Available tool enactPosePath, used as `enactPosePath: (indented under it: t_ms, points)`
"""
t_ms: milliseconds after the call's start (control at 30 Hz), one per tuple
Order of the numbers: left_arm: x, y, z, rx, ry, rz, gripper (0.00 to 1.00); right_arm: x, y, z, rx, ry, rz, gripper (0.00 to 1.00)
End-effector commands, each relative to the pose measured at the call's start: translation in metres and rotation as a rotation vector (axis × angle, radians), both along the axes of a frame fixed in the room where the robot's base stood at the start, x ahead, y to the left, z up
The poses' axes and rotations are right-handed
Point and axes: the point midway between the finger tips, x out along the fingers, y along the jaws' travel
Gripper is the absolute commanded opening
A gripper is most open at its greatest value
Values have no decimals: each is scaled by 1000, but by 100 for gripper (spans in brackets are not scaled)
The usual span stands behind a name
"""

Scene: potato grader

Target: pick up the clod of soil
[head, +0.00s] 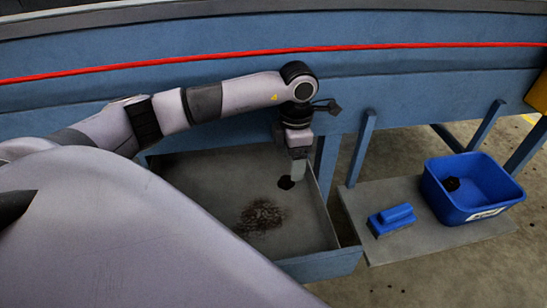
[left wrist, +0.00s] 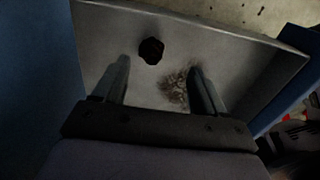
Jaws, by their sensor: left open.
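The clod of soil (head: 286,183) is a small dark lump lying in the grey tray (head: 205,185) under the blue machine. It also shows in the left wrist view (left wrist: 151,51), just beyond the fingertips and between their lines, nearer the left finger. My left gripper (head: 298,171) points down into the tray at the clod, and partly overlaps it in the head view. Its two fingers (left wrist: 160,68) are apart with nothing between them but tray floor and loose dirt behind. Whether a finger touches the clod I cannot tell. My right gripper does not show.
Loose brown dirt (head: 258,217) lies on the tray floor. A blue tub (head: 445,205) with a dark lump (head: 451,183) in it stands on a grey shelf (head: 425,240) at right, beside a blue brush-like block (head: 392,218). A red cord (head: 200,58) runs along the machine.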

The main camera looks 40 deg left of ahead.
Motion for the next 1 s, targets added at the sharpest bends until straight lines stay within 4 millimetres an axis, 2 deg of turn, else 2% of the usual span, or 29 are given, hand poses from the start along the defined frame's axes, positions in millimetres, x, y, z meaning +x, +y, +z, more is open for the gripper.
enactPosePath:
  t_ms: [233,533,800,1000]
  points:
    - [0,1,-3,6,1,1,72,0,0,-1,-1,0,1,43]
    - [0,2,-30,5,1,1,72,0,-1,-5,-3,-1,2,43]
    - [0,4,-68,5,1,1,72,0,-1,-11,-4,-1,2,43]
    - [1,4,-71,4,-1,1,72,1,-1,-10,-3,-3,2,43]
